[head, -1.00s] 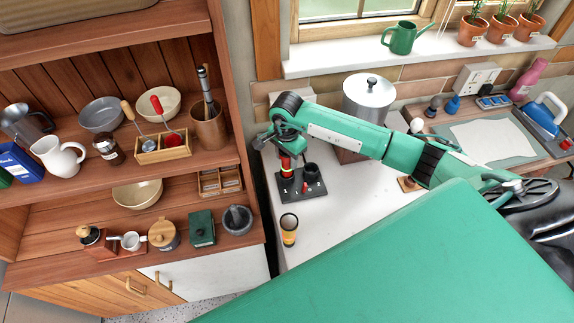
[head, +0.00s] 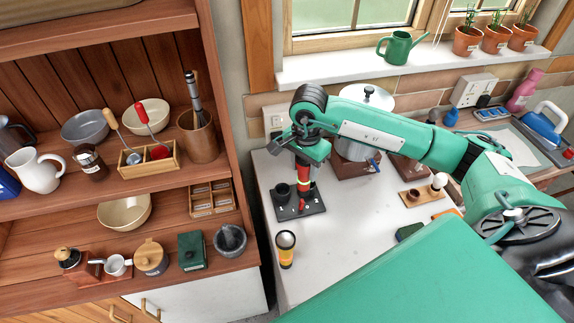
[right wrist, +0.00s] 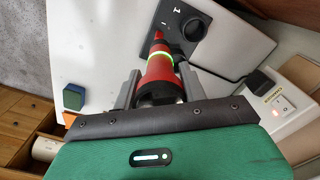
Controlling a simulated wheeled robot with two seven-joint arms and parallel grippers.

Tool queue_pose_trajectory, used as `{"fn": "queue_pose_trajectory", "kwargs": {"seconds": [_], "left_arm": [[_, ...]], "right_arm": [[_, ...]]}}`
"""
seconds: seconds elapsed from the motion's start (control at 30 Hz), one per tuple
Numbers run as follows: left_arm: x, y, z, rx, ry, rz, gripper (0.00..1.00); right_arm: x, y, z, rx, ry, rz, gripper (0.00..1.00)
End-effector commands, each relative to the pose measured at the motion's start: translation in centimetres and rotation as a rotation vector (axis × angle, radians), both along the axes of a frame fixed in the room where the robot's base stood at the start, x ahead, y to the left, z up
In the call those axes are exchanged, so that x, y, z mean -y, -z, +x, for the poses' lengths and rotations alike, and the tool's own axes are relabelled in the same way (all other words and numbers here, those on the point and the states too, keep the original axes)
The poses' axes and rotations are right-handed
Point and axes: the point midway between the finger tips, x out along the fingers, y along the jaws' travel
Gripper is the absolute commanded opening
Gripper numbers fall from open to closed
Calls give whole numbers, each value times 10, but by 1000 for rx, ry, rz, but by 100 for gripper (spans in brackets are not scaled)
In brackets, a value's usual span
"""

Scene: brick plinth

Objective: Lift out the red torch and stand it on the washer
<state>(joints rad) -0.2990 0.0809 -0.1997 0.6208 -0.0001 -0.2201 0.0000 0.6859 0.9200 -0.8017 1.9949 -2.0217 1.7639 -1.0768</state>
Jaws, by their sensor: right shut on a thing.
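The red torch (head: 304,176) has a glowing yellow-green band and hangs upright below my right gripper (head: 309,152), which is shut on its upper end. In the right wrist view, the torch (right wrist: 159,72) sits between the fingers of my right gripper (right wrist: 158,92). The torch is over the right part of a dark stand (head: 314,208) marked with numerals. An empty black cup (head: 282,192) shows on the stand's left; the right cup is hidden. I cannot tell how high the torch hangs. I cannot make out the washer. My left gripper is out of view.
A yellow and black torch (head: 286,250) stands on the white counter in front of the stand. A metal canister (head: 352,146) is behind my arm. Shelves with bowls and jars fill the left.

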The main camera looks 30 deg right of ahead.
Motion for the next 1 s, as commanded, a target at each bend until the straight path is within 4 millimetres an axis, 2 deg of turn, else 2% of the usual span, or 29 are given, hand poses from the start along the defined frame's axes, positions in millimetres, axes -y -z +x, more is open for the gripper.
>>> {"fn": "queue_pose_trajectory", "kwargs": {"seconds": [0.03,0.2,0.4,0.7,1.0], "left_arm": [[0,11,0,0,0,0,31],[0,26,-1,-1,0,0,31],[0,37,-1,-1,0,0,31],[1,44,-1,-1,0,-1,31],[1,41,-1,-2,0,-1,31]], "right_arm": [[7,5,-12,2,1,-5,1],[23,5,-47,1,1,-5,1],[36,3,-77,0,0,-3,1],[45,0,-96,1,1,-1,1],[46,-13,-98,2,1,1,1]]}}
